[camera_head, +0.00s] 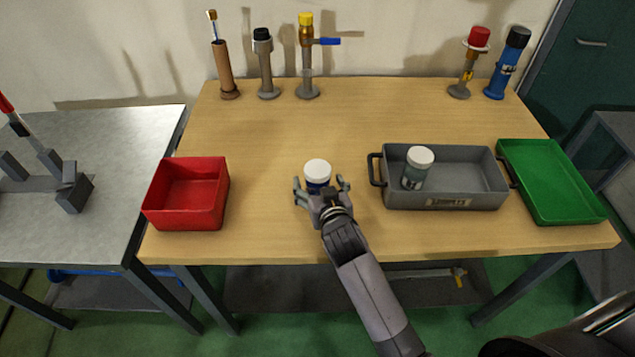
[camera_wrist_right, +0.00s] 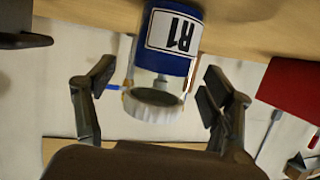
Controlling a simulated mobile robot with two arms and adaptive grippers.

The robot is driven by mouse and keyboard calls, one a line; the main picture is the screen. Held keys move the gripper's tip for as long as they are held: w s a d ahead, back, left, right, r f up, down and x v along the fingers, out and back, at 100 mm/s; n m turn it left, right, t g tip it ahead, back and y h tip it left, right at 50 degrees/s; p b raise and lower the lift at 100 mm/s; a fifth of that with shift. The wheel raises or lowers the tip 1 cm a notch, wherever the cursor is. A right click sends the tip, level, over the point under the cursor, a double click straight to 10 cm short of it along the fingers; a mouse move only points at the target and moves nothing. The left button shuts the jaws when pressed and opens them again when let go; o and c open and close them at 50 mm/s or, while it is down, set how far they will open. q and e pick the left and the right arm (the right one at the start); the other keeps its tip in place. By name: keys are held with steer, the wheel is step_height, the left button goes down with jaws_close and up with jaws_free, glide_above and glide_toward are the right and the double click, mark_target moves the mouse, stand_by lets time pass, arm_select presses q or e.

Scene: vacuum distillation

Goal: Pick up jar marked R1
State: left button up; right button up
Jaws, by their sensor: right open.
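The jar marked R1 (camera_head: 318,173) has a white lid and a blue body and stands on the wooden table in the head view. In the right wrist view the jar (camera_wrist_right: 171,45) appears upside down, with its R1 label facing my camera. My right gripper (camera_head: 322,186) is open, with one finger on each side of the jar. In the wrist view a gap shows between the jar and the fingers of the gripper (camera_wrist_right: 162,90). The jar's lower part is hidden by the gripper in the head view. My left gripper does not show.
A red bin (camera_head: 187,194) stands to the left. A grey tray (camera_head: 475,202) to the right holds another white-lidded jar (camera_head: 418,167). A green tray (camera_head: 555,185) lies farther right. Several tall fittings, including a blue bottle (camera_head: 507,64), stand along the back.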

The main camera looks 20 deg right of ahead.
steer(key=shift+x, duration=1.15)
steer(key=shift+s, duration=0.1)
steer(key=shift+c, duration=0.5)
steer(key=c, duration=1.3)
steer(key=shift+c, duration=0.4)
steer(key=shift+r, duration=0.15)
